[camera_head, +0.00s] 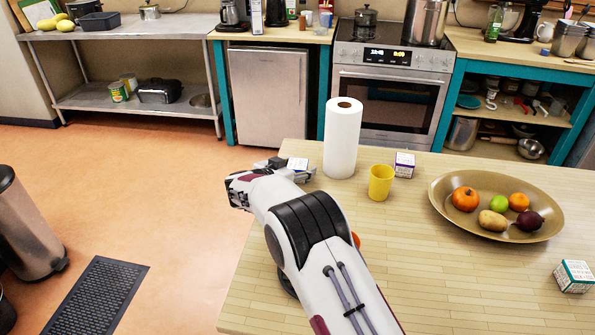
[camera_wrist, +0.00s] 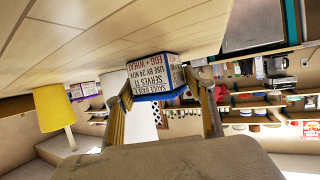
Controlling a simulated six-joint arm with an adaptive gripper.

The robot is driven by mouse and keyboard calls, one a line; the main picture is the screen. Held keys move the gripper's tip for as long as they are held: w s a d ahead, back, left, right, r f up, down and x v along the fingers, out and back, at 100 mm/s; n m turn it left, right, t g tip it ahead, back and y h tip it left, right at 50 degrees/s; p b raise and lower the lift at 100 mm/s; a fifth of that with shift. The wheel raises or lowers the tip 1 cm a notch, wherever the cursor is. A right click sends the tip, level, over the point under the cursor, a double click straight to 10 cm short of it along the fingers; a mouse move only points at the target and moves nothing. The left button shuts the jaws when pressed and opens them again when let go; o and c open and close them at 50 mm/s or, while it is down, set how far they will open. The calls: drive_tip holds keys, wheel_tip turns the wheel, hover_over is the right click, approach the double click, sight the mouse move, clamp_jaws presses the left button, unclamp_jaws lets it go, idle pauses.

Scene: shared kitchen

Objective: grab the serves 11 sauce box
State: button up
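The serves 11 sauce box (camera_wrist: 152,77) is a small white carton with a blue edge and dark printing that includes "SERVES 11". In the head view, the box (camera_head: 298,164) is near the far left edge of the wooden table, by the end of my arm. My gripper (camera_wrist: 160,95) has its fingers spread, one on each side of the box, in the wrist view. The box is turned a little between them, and firm contact cannot be made out. In the head view, my gripper (camera_head: 283,168) is partly hidden by my own wrist.
A paper towel roll (camera_head: 342,140) stands just right of the box. A yellow cup (camera_head: 381,182), another small carton (camera_head: 404,165) and an oval tray (camera_head: 444,212) of fruit and vegetables are further right. Another carton (camera_head: 575,276) is at the right edge. The table's front middle is clear.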

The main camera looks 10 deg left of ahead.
sight(297, 163)
drive_tip(key=c, duration=1.2)
drive_tip(key=shift+r, duration=5.05)
